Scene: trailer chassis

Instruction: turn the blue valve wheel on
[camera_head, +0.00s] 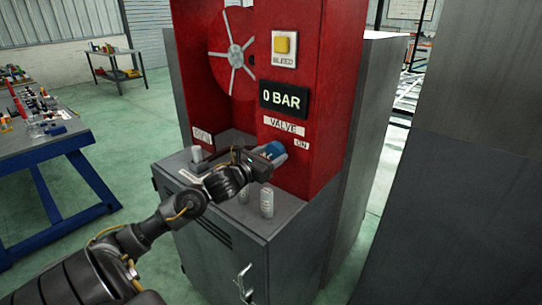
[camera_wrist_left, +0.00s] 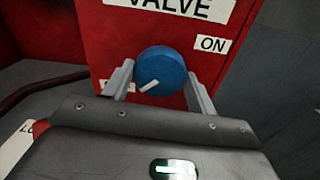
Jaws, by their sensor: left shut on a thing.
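The blue valve wheel (camera_head: 273,150) sits on the front of the red panel, below the VALVE label (camera_head: 284,126). In the left wrist view the wheel (camera_wrist_left: 162,70) faces me, and its white mark points down and to the left. The ON label (camera_wrist_left: 212,44) is to the upper right of the wheel. Another label at the lower left is mostly hidden by a finger. My left gripper (camera_head: 262,158) is shut on the wheel, with one finger on each side of it. My right gripper is in neither view.
A black display (camera_head: 284,98) reads 0 BAR, with a yellow button (camera_head: 282,45) above it. A blue workbench (camera_head: 60,145) with tools stands at the left.

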